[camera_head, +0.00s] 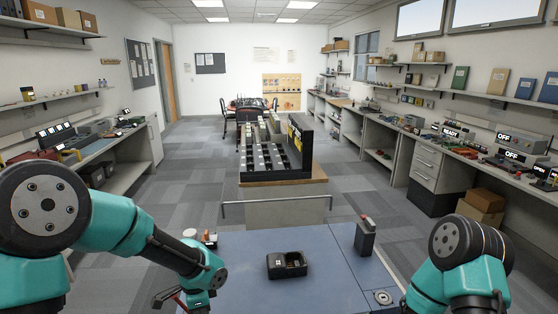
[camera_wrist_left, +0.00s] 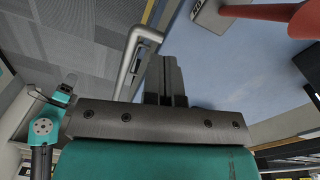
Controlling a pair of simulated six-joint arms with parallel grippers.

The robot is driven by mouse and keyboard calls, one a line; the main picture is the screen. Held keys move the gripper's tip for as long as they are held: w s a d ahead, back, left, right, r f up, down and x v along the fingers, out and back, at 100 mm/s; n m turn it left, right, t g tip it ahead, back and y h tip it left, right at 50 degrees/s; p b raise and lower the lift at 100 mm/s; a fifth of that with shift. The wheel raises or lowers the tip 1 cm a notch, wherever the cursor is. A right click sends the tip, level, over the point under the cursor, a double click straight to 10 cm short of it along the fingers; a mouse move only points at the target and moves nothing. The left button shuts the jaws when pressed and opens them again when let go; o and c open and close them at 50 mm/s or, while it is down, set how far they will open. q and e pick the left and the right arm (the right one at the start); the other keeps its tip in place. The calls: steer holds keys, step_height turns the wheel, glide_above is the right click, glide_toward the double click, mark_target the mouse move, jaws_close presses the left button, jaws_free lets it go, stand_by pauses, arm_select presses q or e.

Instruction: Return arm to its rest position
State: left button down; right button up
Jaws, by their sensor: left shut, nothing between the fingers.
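My left arm comes in from the left in the head view and bends down at the left edge of the blue worktop (camera_head: 310,245). Its fingertips cannot be made out there. In the left wrist view my left gripper (camera_wrist_left: 168,78) has its dark fingers together with nothing between them, near the worktop's edge and a metal rail (camera_wrist_left: 136,50). My right arm shows at the lower right of the head view; its gripper is out of frame.
A black charger-like tray (camera_head: 287,265) and an upright dark radio-like device (camera_head: 365,237) stand on the worktop. A round disc (camera_head: 383,297) lies near its right corner. Beyond is a rack of black slots (camera_head: 275,160).

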arm_select(q)
steer(key=s+f+n+h, duration=0.1)
steer(key=s+f+n, duration=0.6)
steer(key=f, duration=0.4)
steer(key=s+f+n+t+h, duration=0.1)
steer(key=s+f+n+h, duration=0.1)
steer(key=s+f+n, duration=0.6)
step_height(320, 180, down, 4)
steer(key=shift+s+a+f+n, duration=0.1)
steer(key=shift+s+a+n, duration=0.2)
steer(key=shift+s, duration=0.2)
